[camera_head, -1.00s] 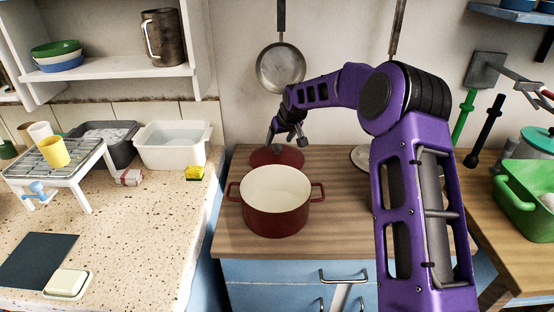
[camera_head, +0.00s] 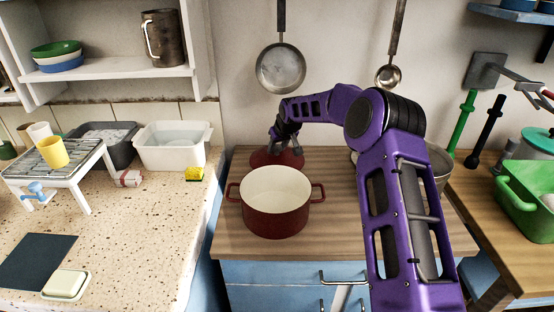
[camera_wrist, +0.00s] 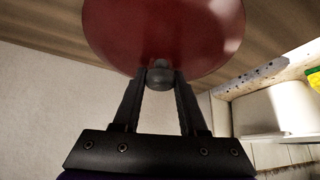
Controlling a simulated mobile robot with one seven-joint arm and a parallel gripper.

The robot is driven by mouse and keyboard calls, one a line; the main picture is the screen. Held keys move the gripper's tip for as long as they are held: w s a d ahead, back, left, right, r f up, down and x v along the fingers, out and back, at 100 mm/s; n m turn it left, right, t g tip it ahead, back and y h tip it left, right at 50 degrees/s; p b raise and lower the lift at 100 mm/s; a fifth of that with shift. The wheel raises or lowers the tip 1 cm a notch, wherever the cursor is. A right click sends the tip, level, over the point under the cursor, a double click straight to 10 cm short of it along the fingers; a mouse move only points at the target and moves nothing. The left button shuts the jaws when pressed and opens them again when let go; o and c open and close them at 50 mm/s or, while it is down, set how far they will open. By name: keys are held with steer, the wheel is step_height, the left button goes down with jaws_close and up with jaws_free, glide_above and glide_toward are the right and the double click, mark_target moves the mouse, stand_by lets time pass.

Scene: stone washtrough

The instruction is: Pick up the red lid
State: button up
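The red lid (camera_head: 262,160) lies on the wooden counter just behind the dark red pot (camera_head: 276,222), which stands uncovered with its cream inside showing. In the wrist view the lid (camera_wrist: 160,30) fills the top middle, with its grey knob (camera_wrist: 160,76) pointing at my gripper. My gripper (camera_head: 285,143) is above the lid, and in the wrist view its two fingers (camera_wrist: 160,84) stand apart on either side of the knob. The fingers look open, with the tips very close to the knob. Contact is hard to see. The gripper hides part of the lid in the head view.
A pan (camera_head: 281,68) and a ladle (camera_head: 388,76) hang on the wall behind. A metal pot (camera_head: 440,165) stands at the right, partly behind my arm. The wooden counter's front is clear.

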jaws_close()
